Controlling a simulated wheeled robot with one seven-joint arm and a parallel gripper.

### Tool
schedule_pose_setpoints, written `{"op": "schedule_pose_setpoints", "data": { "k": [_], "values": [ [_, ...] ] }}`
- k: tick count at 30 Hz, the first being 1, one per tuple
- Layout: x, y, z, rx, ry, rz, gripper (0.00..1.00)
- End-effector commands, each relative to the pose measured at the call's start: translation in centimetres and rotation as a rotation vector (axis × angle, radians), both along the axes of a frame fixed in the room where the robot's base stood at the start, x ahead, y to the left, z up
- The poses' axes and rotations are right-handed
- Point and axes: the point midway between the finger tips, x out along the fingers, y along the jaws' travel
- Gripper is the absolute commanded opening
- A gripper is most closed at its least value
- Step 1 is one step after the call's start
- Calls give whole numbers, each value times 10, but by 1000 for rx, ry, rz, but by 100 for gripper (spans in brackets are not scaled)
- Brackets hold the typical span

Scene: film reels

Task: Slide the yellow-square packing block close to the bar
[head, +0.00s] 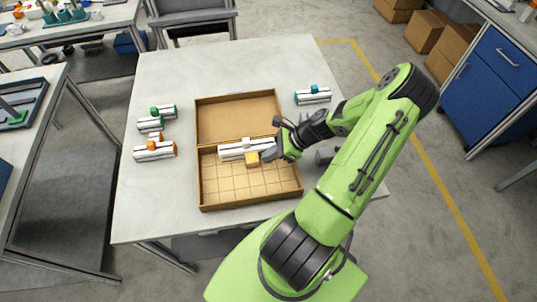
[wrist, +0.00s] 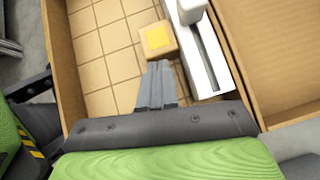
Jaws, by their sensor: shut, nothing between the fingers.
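The packing block with the yellow square (head: 252,159) lies in the gridded compartment of the cardboard box (head: 203,181). In the wrist view the block (wrist: 158,41) is a small cardboard cube with a yellow square on top. The white bar (head: 232,151) lies along the upper edge of that compartment, with a white knob on it. In the wrist view the bar (wrist: 205,68) is right beside the block, with little or no gap visible. My gripper (head: 269,154) is shut and empty. In the wrist view its fingertips (wrist: 159,68) are just below the block, touching or nearly touching it.
White bars with green knobs (head: 152,124) and one with an orange knob (head: 154,150) lie left of the box. Another with a teal knob (head: 313,95) lies to its right. The box's other compartment (head: 235,116) is empty. The box walls stand around my gripper.

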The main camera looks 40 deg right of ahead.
Motion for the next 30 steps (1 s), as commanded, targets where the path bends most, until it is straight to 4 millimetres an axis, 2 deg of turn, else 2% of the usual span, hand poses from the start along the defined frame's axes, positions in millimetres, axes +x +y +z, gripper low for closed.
{"op": "schedule_pose_setpoints", "data": {
  "k": [11, 17, 30],
  "values": [
    [4, 4, 1, 0, -1, 1, 0],
    [16, 18, 3, 4, -1, 4, 0],
    [13, 14, 2, 1, 0, 4, 0]
  ]
}}
